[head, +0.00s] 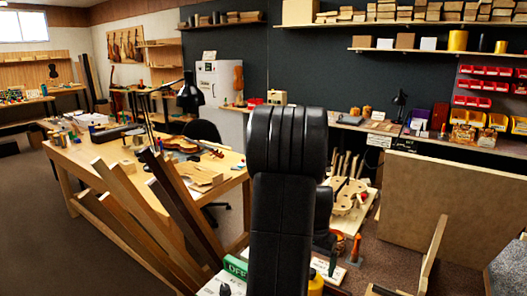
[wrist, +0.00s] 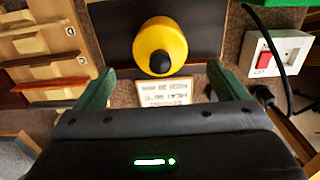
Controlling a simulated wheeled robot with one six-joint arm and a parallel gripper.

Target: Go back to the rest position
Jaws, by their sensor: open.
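My gripper (wrist: 158,68) shows in the wrist view with its two green fingers spread wide apart. It is open, and nothing is held between the fingers. Beyond the fingers is a yellow round container (wrist: 174,38) with a black tip, seen from above and apart from them. A white printed card (wrist: 165,92) lies just below it in the picture. In the head view my black arm stands upright in the middle, and the gripper itself is hidden behind it.
A white box with a red switch (wrist: 268,58) and a black cable lie at right in the wrist view. In the head view, leaning timber boards (head: 135,215) and a workbench (head: 97,160) stand left. A large panel (head: 450,210) stands right. Carpet (head: 40,240) is clear at far left.

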